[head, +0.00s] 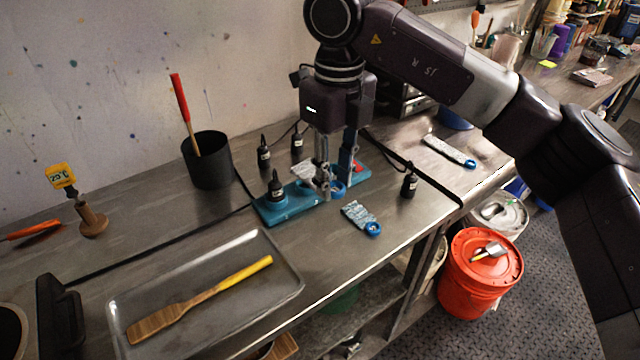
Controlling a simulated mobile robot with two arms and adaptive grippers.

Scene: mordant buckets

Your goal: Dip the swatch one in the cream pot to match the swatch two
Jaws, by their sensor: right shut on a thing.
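My right gripper (327,192) points down over a blue rack (290,207) on the metal bench. It is shut on a pale grey swatch (303,171) with a blue ring end (338,188); the fingers partly hide it. I cannot tell whether this swatch touches the rack. A second, blue-grey mottled swatch (356,212) with a blue ring lies on the bench in front of the rack. A third, pale swatch (444,150) with a blue ring lies farther right. I cannot tell which are swatch one and swatch two. I cannot make out a cream pot. My left gripper is not in view.
Several small black bottles, one on the rack (275,188) and one to its right (409,183), stand nearby. A black pot (207,161) holds a red-handled tool. A grey tray (205,270) holds a wooden paddle. An orange-red bucket (470,285) stands beyond the bench's front edge.

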